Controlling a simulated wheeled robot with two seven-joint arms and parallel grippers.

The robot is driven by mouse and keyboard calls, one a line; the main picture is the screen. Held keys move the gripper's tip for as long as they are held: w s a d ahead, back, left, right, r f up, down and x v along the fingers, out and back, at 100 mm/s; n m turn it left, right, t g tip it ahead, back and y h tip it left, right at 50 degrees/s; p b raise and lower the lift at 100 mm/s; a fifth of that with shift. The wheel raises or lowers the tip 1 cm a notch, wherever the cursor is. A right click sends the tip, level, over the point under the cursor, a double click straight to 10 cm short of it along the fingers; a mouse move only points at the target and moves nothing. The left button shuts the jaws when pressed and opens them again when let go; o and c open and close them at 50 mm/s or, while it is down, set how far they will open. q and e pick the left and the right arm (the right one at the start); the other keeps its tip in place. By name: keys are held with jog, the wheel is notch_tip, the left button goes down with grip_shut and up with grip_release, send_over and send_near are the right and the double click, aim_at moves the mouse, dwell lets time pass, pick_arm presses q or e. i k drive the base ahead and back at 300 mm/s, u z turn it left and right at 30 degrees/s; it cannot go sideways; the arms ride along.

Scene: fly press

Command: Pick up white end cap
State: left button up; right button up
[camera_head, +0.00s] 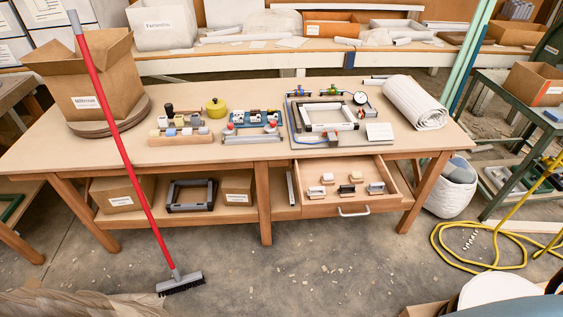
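Small white cap-like pieces show in two places on the wooden workbench (235,160). In the open drawer (350,207) lie several small pieces, among them a white piece (327,178) at the left and another white piece (356,175) in the middle. Neither of my grippers is in view.
A red-handled broom (119,130) leans across the bench's left part, by an open cardboard box (88,75). A fixture board (331,122) with a frame and gauge stands behind the drawer, beside a rolled white sheet (415,102). A yellow hose (475,262) lies on the floor at right.

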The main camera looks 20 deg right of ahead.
aim_at(326, 177)
jog(key=z, duration=0.4)
jog(key=i, duration=1.2)
jog(key=z, duration=0.9)
